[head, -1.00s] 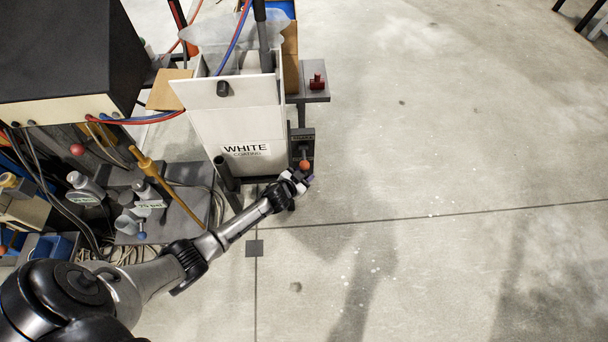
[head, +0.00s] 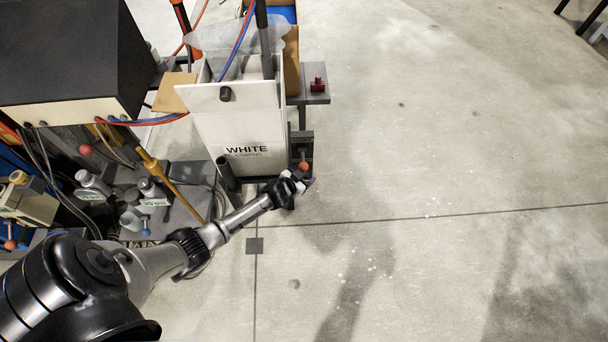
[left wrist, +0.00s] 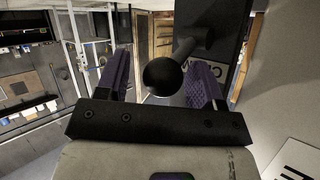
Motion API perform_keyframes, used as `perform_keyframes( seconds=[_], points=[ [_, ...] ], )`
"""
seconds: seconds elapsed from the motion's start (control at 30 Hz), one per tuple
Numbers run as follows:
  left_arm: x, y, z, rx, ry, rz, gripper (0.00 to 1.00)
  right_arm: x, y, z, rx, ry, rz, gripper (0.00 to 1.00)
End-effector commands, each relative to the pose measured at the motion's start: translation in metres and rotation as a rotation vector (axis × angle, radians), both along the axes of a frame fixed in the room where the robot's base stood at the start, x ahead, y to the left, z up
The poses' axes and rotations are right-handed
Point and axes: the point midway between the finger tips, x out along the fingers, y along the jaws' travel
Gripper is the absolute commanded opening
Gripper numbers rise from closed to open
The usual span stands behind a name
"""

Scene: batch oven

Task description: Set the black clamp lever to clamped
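In the head view my left gripper (head: 301,180) is just below a small dark plate (head: 302,142) on the right side of a white box. An orange-red ball (head: 303,166) shows right above the fingers; the black knob cannot be made out there. My right gripper is not in view.
A red part (head: 317,84) sits on a grey shelf (head: 315,98) behind. Hoses and a grey bench with several fittings (head: 150,190) are at left.

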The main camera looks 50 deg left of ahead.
Motion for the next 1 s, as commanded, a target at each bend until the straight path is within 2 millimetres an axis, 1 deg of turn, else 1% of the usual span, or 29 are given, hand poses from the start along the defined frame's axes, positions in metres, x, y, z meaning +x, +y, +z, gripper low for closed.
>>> perform_keyframes(
  seconds=[0.23, 0.37, 0.47, 0.7, 0.9, 1.0],
  points=[
    [-0.001, 0.001, 0.001, 0.003, 0.0, 0.001, 0.62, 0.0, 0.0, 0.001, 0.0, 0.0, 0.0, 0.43],
    [-0.009, -0.001, 0.007, 0.002, 0.001, 0.0, 0.62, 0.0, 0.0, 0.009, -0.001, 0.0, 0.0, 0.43],
    [-0.023, -0.002, 0.015, 0.001, 0.002, 0.001, 0.62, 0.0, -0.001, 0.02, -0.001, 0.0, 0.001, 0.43],
    [-0.067, -0.008, 0.036, -0.001, 0.003, 0.002, 0.62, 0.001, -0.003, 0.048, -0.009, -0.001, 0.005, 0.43],
    [-0.097, -0.012, 0.05, 0.0, 0.001, 0.001, 0.62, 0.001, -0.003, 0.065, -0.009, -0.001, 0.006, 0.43],
    [-0.108, -0.014, 0.054, 0.0, 0.0, 0.0, 0.62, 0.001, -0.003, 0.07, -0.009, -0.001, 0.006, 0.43]
  ],
)
